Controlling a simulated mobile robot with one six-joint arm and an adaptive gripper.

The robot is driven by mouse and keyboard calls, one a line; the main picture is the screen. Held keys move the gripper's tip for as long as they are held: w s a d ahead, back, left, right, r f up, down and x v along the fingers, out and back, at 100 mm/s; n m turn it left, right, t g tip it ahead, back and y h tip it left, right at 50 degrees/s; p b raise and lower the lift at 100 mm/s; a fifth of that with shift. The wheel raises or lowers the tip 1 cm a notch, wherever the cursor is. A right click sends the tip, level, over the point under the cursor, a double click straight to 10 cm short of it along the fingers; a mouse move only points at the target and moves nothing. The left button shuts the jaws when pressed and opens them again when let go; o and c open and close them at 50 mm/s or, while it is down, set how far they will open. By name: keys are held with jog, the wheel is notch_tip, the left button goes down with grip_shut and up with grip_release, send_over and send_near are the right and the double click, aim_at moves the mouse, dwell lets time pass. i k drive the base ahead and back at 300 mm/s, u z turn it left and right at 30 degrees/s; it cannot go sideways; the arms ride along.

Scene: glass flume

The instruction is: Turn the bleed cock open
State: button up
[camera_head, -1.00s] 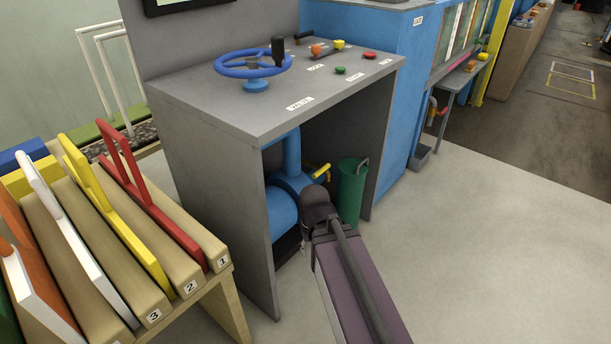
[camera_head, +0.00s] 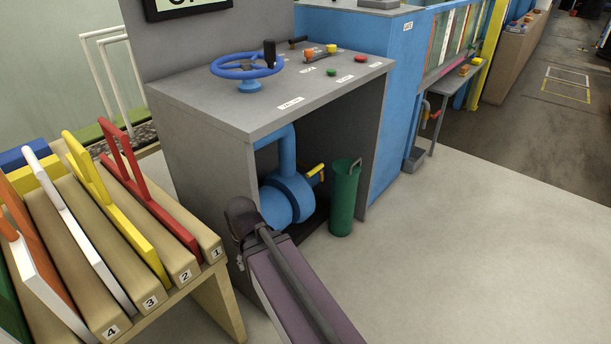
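The bleed cock (camera_head: 316,175) is a small yellow lever on the right side of the blue pump casing (camera_head: 287,197), under the grey desk. In the head view its handle sticks out to the upper right and nothing covers it. Whether it is open or shut is hard to tell at this size. My arm reaches up from the bottom edge to a dark joint at the left front of the pump, left of the cock and apart from it in the picture. My gripper is not visible; the parts past that joint are mostly hidden.
A green cylinder (camera_head: 343,198) with a handle stands right of the pump, close to the cock. The desk's left side panel (camera_head: 215,170) borders the opening. A rack of coloured boards (camera_head: 140,235) stands at left. The floor (camera_head: 470,240) at right is clear.

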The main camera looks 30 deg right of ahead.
aim_at(318, 166)
jog(key=u, duration=0.15)
jog(key=k, duration=1.4)
jog(key=z, duration=0.65)
jog(key=i, duration=1.7)
jog(key=z, duration=0.05)
